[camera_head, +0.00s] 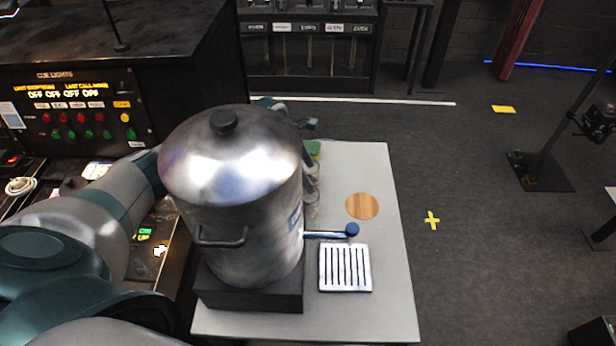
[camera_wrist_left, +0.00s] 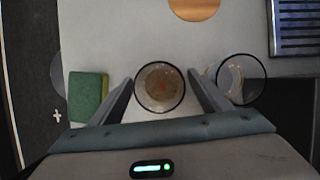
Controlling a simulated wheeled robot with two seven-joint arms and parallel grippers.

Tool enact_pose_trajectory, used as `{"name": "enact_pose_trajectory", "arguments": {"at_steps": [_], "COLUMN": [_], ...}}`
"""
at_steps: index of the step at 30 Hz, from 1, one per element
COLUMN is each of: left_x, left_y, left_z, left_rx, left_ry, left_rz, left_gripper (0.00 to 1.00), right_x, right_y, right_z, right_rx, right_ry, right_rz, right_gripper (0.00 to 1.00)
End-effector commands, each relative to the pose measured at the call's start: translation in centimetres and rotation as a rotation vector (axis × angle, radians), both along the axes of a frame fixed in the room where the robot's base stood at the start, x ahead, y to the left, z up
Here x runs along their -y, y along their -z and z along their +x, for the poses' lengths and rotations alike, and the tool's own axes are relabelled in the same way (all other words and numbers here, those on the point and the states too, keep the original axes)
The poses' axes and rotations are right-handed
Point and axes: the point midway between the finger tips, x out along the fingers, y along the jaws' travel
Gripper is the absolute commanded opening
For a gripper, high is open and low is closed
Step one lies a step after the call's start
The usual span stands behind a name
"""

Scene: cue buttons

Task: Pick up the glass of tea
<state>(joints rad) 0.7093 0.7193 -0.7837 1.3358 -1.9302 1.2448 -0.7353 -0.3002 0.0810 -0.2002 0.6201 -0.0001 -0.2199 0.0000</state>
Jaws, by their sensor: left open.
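In the left wrist view a round glass with brownish contents (camera_wrist_left: 160,88) stands between the two fingers of my left gripper (camera_wrist_left: 160,76). The gripper is open, with a finger on each side of the glass; I cannot tell whether either touches it. A second, clearer glass (camera_wrist_left: 241,80) stands just right of the right finger. My right gripper is not in view.
A green sponge (camera_wrist_left: 88,97) lies left of the gripper. A round wooden coaster (camera_head: 362,206), a slotted drip tray (camera_head: 345,268) and the urn's blue-knobbed tap (camera_head: 352,230) are right of the urn. The right strip of the pale table (camera_head: 385,300) is clear.

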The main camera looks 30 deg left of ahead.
Motion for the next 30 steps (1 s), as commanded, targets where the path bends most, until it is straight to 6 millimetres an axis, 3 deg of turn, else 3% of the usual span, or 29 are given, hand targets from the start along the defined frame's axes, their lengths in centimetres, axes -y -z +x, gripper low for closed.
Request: {"name": "enact_pose_trajectory", "arguments": {"at_steps": [9,15,30], "left_x": [0.0,0.0,-0.1], "left_y": [0.0,0.0,-1.2], "left_z": [0.0,0.0,0.2], "left_rx": [0.000,0.000,0.004], "left_ry": [0.000,0.000,0.000], "left_rz": [0.000,0.000,0.000], "left_gripper": [0.71,0.23,0.22], "right_x": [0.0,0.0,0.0], "right_y": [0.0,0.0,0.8], "right_z": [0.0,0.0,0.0], "right_rx": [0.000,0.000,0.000], "right_ry": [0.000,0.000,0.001], "right_rz": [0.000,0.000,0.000], "right_gripper": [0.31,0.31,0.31]}}
